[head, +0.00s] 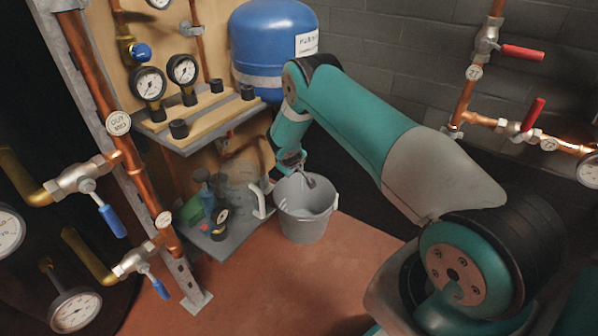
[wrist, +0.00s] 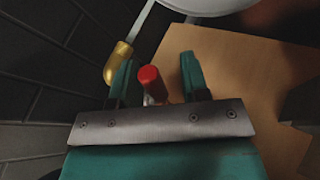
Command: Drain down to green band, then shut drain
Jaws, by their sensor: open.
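My gripper (wrist: 155,66) is open in the wrist view, with one teal finger on each side of a red-ended handle (wrist: 150,77). I cannot tell whether either finger touches the handle. A brass fitting (wrist: 119,63) lies just left of the fingers. In the head view my gripper (head: 290,161) is low, above the back left of a grey bucket (head: 305,222); its fingers are too small to read there. Two round gauges, the left one (head: 149,84) and the right one (head: 183,70), stand on the wooden board. No green band can be made out on them.
A blue tank (head: 262,48) stands behind my gripper. A low shelf (head: 217,246) with several small items is left of the bucket. Copper pipes with blue levers (head: 112,221) are at left, and red levers (head: 522,52) at right. The reddish floor (head: 262,290) in front is clear.

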